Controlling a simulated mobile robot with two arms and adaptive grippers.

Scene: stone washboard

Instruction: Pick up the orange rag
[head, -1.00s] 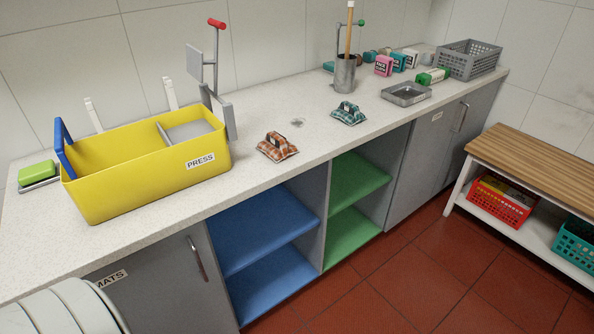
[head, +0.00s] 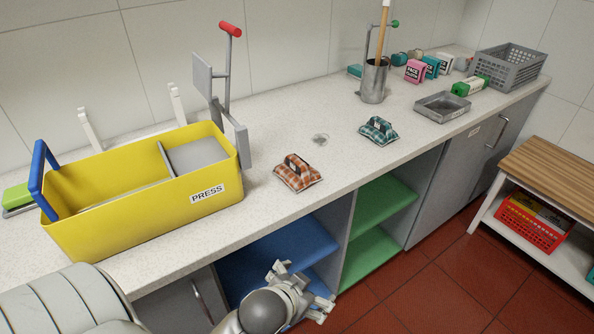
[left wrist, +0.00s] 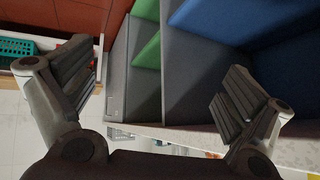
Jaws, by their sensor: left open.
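The orange rag (head: 298,176), a checked orange and white folded cloth with a dark loop on top, lies on the pale counter near its front edge in the head view. My left gripper (head: 304,287) is open and empty. It is in front of the counter and lower in the picture than the rag, before the blue shelves, clearly apart from the rag. In the left wrist view both fingers of the left gripper (left wrist: 158,98) are spread with nothing between them. My right gripper is not in view.
A yellow tub (head: 150,205) marked PRESS stands left of the rag. A green checked rag (head: 379,132) lies to its right, with a grey metal cup (head: 373,82) behind. The counter (head: 262,190) around the orange rag is clear. Open blue shelves (head: 290,245) are below.

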